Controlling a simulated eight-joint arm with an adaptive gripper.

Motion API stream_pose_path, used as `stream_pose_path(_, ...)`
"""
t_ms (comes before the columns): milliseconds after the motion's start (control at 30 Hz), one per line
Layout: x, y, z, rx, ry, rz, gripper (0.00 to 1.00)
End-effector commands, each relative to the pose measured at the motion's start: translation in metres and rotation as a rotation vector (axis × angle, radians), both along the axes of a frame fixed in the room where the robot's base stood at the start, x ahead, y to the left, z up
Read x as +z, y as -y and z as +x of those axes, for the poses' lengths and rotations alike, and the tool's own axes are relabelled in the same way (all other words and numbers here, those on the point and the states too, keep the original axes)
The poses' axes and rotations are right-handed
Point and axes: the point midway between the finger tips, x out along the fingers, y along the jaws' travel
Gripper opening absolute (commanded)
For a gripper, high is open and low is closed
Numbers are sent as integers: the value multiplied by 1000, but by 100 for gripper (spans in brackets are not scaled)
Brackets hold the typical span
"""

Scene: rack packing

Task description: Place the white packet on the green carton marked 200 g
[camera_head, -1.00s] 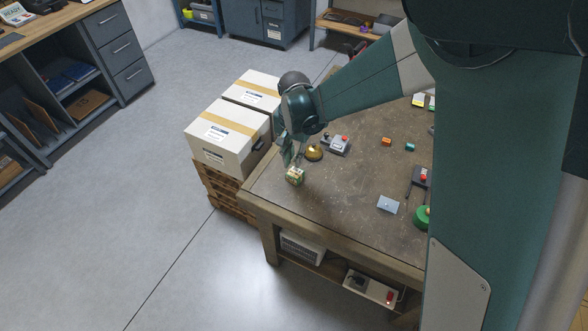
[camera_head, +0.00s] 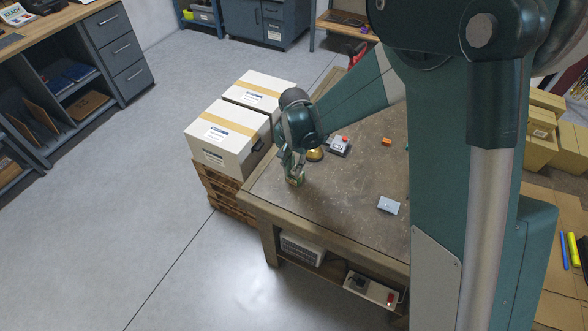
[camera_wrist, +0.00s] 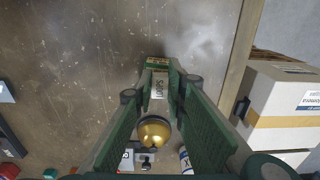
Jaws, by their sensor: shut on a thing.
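In the wrist view, a small white packet (camera_wrist: 158,86) with dark upside-down lettering lies between the fingertips of my gripper (camera_wrist: 159,84), which is shut on it. A small carton with green and yellowish sides (camera_wrist: 157,63) is just beyond the packet, at the fingertips. Its marking is too small to read. I cannot tell whether the packet touches the carton. In the head view my gripper (camera_head: 294,172) points down near the table's left corner, and the carton (camera_head: 295,182) shows only partly beneath it. The packet is hidden there.
White boxes (camera_head: 229,132) stand left of the table edge.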

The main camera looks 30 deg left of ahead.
Motion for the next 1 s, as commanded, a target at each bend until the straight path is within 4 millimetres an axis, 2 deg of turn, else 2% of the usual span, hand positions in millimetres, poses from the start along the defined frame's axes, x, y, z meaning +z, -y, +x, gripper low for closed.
stream_pose_path(467, -5, 0, 0, 0, 0, 0, 4)
stream_pose_path(500, -4, 0, 0, 0, 0, 0, 19)
stream_pose_path(600, -4, 0, 0, 0, 0, 0, 29)
stream_pose_path(1000, -2, 0, 0, 0, 0, 0, 29)
